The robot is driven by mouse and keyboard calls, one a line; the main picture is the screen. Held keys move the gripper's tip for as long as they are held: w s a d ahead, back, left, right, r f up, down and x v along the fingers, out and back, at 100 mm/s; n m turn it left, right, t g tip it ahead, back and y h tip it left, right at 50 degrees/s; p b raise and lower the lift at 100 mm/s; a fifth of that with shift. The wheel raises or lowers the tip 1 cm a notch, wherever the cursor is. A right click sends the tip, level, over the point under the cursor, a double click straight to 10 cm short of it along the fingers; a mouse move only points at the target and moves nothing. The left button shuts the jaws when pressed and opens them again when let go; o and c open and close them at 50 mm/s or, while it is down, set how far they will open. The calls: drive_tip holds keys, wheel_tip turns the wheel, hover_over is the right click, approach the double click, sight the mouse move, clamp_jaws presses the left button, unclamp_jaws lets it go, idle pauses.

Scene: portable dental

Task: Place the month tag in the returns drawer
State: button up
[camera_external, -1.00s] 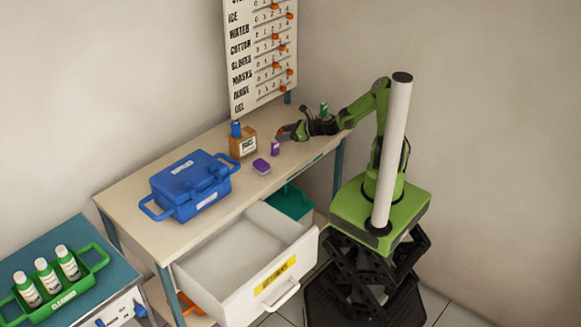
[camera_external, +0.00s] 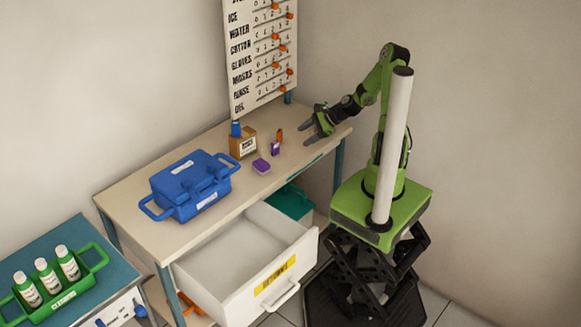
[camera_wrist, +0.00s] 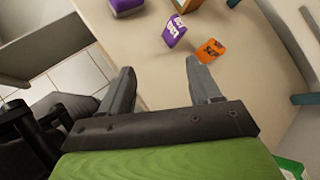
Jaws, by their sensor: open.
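Two small month tags stand near the right end of the table. One is an orange tag (camera_external: 280,136), also in the wrist view (camera_wrist: 210,49), where its lettering looks like SEP. Beside it is a purple tag (camera_external: 275,148), also in the wrist view (camera_wrist: 174,32), with white lettering hard to read. My gripper (camera_external: 313,131) is open and empty, above the table to the right of both tags. In the wrist view my fingers (camera_wrist: 160,68) are spread, with both tags beyond their tips. The white drawer (camera_external: 262,275) with a yellow label is pulled open and looks empty; its label is unreadable.
A lettered board (camera_external: 260,60) rises behind. A green bottle carrier (camera_external: 62,298) is at far left.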

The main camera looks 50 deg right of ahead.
drive_tip(key=s+a+r+n+g+h, duration=0.1)
drive_tip(key=s+a+r+n+h, duration=0.2)
drive_tip(key=s+r+n, duration=0.6)
drive_tip(key=s+a+r+n+g+h, duration=0.1)
drive_tip(key=s+a+r+n+h, duration=0.2)
drive_tip(key=s+r+n, duration=0.6)
drive_tip(key=shift+a+r+n+g, duration=0.2)
drive_tip(key=shift+r+n+g, duration=0.1)
drive_tip(key=shift+r+n, duration=0.65)
drive_tip(key=shift+o, duration=0.5)
drive_tip(key=s, duration=0.1)
drive_tip(key=s+r+n, duration=0.1)
drive_tip(key=s, duration=0.1)
drive_tip(key=s+n, duration=0.1)
drive_tip(key=shift+s+d+r, duration=0.2)
drive_tip(key=shift+s+r, duration=0.05)
drive_tip(key=shift+w+a, duration=0.1)
drive_tip(key=shift+w, duration=0.1)
